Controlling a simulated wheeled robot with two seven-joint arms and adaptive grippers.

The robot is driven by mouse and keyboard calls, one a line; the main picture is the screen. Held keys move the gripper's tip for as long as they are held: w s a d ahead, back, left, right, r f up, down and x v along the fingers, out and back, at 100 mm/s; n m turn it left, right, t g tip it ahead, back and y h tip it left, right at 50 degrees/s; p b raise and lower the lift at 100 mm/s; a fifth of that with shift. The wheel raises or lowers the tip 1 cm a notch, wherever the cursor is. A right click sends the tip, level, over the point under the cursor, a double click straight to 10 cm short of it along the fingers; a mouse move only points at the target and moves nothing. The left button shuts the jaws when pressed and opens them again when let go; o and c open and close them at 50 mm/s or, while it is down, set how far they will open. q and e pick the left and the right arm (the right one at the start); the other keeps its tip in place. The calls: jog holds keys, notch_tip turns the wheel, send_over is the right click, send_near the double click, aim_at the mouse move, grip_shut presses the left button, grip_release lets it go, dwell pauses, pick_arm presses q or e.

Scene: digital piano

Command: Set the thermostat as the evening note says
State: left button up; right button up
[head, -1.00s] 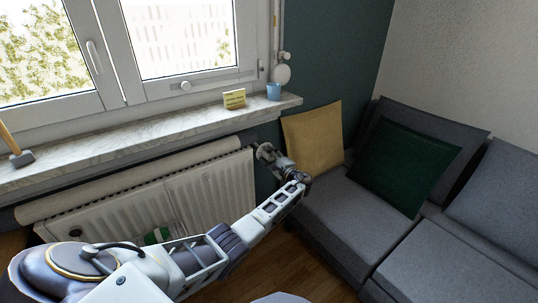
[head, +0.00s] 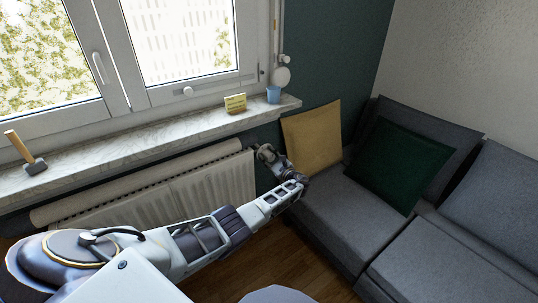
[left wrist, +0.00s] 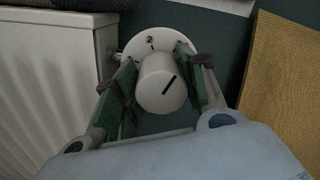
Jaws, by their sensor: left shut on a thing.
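The thermostat is a white round knob (left wrist: 160,84) beside the radiator in the left wrist view. A dark line on the knob's face points to the upper right. Behind it is a white disc (left wrist: 150,42) with a "2" and a tick at its top; other marks are hidden or not readable. My left gripper (left wrist: 158,80) has its green-padded fingers on both sides of the knob and is shut on it. In the head view, the left gripper (head: 266,153) is at the radiator's right end. The yellow note (head: 236,103) stands on the sill; its writing is too small to read. My right gripper is not in view.
The white radiator (head: 200,190) is under the marble sill (head: 120,142). A hammer (head: 26,155) and a blue cup (head: 273,94) stand on the sill. A grey sofa (head: 345,220) with a yellow cushion (head: 312,138) is close on the right.

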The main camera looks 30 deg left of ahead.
pick_arm(q)
jog(key=m+p, duration=0.2)
jog(key=m, duration=0.4)
jog(key=shift+m+p, duration=0.3)
jog(key=shift+p, duration=0.1)
jog(key=shift+f+m+p, duration=0.1)
jog(key=shift+m+p, duration=0.4)
jog(key=shift+m, duration=1.6)
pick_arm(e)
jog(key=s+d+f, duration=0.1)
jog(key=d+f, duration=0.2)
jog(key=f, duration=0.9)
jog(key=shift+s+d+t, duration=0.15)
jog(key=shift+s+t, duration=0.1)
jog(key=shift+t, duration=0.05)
pick_arm(q)
jog(key=o, duration=1)
jog(key=shift+o, duration=0.3)
jog(key=shift+s+d, duration=0.1)
jog(key=shift+d, duration=0.15)
